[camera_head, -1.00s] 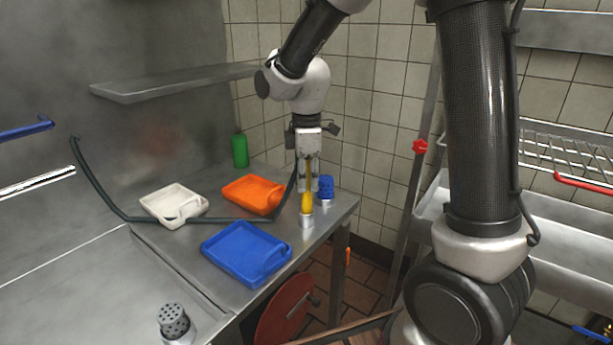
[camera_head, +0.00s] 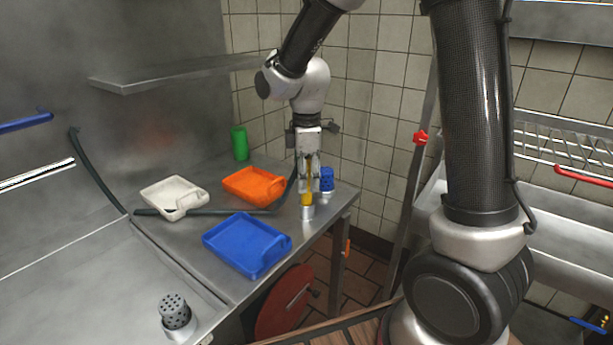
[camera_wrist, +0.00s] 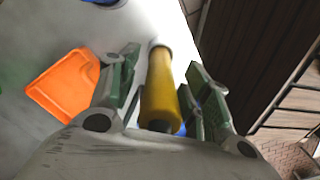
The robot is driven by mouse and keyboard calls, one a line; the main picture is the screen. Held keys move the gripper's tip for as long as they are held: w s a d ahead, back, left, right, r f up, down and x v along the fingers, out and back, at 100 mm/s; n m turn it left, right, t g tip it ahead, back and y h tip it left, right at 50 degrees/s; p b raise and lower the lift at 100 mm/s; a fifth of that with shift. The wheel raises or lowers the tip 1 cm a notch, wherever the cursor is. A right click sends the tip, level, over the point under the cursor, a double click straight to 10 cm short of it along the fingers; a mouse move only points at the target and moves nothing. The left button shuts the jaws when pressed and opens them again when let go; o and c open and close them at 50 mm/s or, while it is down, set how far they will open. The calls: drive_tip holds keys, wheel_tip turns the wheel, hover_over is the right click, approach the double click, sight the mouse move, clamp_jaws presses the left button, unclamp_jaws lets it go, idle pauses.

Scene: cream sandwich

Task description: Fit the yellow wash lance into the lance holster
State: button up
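The yellow wash lance (camera_head: 308,198) stands upright, its lower end at the mouth of a short silver holster (camera_head: 307,213) near the table's right front corner. How deep it sits is hidden. My gripper (camera_head: 308,186) points down around the lance's upper part. In the wrist view the lance (camera_wrist: 160,90) lies between my two green-padded fingers (camera_wrist: 163,60). The fingertips are apart from it on both sides, so the gripper looks open. The far end of the lance meets a pale ring.
A blue perforated cup (camera_head: 327,180) stands close behind the lance. Orange (camera_head: 252,184), white (camera_head: 173,198) and blue (camera_head: 245,244) trays lie to the left, with a dark hose (camera_head: 95,170) and a green cylinder (camera_head: 239,143). A grey perforated cup (camera_head: 174,309) stands in front.

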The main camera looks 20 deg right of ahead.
wheel_tip(320, 180, up, 12)
idle(0.6)
drive_tip(key=shift+w+m, duration=0.1)
drive_tip(key=shift+m, duration=0.7)
drive_tip(key=s+d+r+m+t, duration=0.1)
drive_tip(key=s+d+m+t, duration=0.1)
drive_tip(key=s+d+m, duration=0.5)
drive_tip(key=s+d+m+t, duration=0.2)
drive_tip(key=s+d+m, duration=0.5)
drive_tip(key=s, duration=0.7)
drive_tip(key=shift+s+d+r+m, duration=0.3)
drive_tip(key=shift+s+d+r, duration=0.1)
